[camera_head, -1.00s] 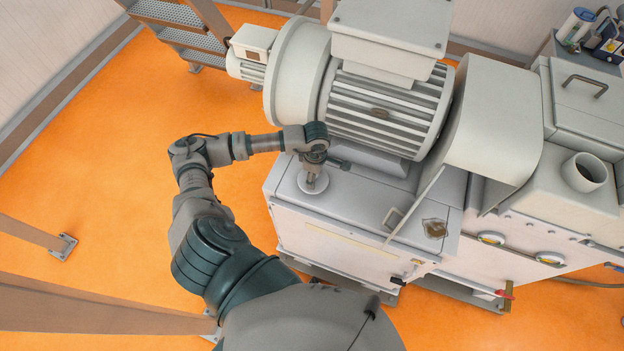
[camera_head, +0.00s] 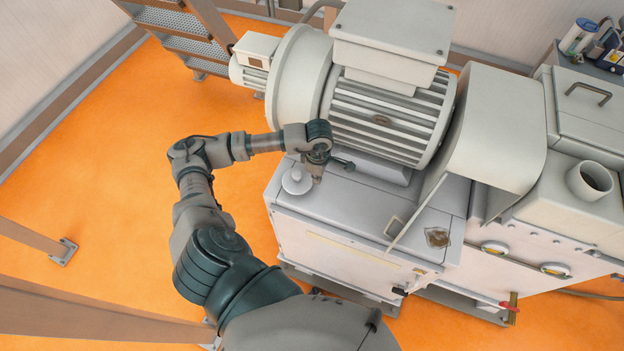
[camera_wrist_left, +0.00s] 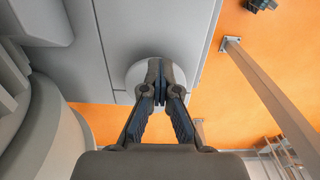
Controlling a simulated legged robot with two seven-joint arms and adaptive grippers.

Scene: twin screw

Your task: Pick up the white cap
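The white cap (camera_head: 297,181) is a round disc with a raised knob, near the left end of the light grey cabinet top. In the head view my left gripper (camera_head: 317,171) is just to the right of the cap's knob, and the knob shows apart from it. In the left wrist view the cap (camera_wrist_left: 134,77) shows as a pale disc behind the fingers of my left gripper (camera_wrist_left: 160,88). The fingertips are close together, with no clear object between them. The fingers hide the middle of the disc there. My right gripper is not in view.
A large ribbed motor (camera_head: 385,115) stands behind the cap. A handle (camera_head: 394,224) and a brown patch (camera_head: 437,237) are on the cabinet (camera_head: 345,215) to the right. Orange floor (camera_head: 110,150) lies open to the left, with metal stairs (camera_head: 180,30) behind.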

